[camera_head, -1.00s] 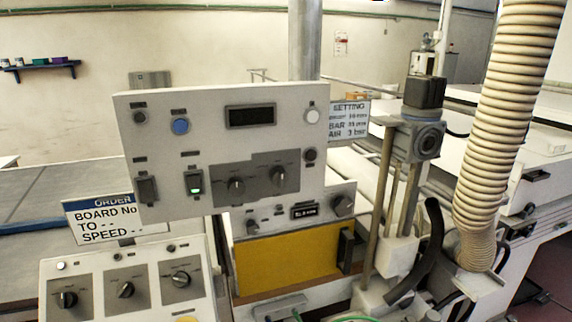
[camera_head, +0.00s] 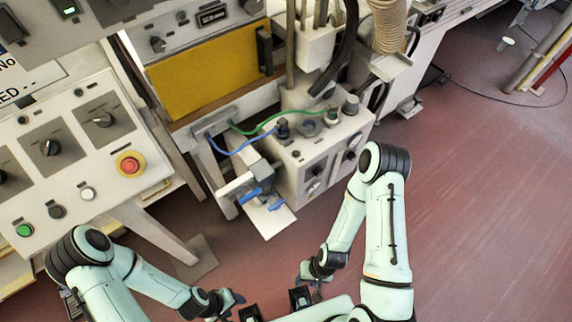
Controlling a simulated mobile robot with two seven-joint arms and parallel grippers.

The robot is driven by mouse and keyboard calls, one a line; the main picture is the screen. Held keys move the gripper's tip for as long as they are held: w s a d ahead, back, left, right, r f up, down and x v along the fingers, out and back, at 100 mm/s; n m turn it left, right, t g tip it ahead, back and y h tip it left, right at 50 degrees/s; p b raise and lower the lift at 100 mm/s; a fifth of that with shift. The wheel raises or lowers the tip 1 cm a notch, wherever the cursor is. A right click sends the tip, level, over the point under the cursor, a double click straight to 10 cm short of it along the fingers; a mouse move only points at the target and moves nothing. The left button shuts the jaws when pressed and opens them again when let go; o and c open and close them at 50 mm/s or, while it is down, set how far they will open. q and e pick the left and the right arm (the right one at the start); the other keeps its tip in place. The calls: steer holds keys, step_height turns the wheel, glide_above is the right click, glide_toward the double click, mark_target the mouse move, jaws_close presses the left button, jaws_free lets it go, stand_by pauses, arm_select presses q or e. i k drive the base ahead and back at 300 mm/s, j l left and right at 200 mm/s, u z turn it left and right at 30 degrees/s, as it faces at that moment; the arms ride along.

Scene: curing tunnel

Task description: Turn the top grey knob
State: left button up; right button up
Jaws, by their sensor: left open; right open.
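Several knobs show and I cannot tell which is the top grey knob. A grey knob (camera_head: 351,104) stands on top of the white box (camera_head: 310,178) in the middle. Another grey knob (camera_head: 158,44) is on the control face above the yellow panel (camera_head: 205,75). My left gripper (camera_head: 240,305) is open at the bottom edge, low and in front of the white box. My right gripper (camera_head: 303,291) is open just to its right, also below the box. Both are well apart from all knobs. Their fingertips are small and partly cut off or hidden.
A sloped panel (camera_head: 60,135) with black knobs and a red button (camera_head: 129,165) stands at the left. A green hose (camera_head: 258,128) and a blue hose (camera_head: 235,150) run to the box. A ribbed duct (camera_head: 386,25) comes down behind it. The red floor (camera_head: 470,200) at right is clear.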

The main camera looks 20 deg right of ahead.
mark_target(352, 105)
steer(key=z, duration=1.25)
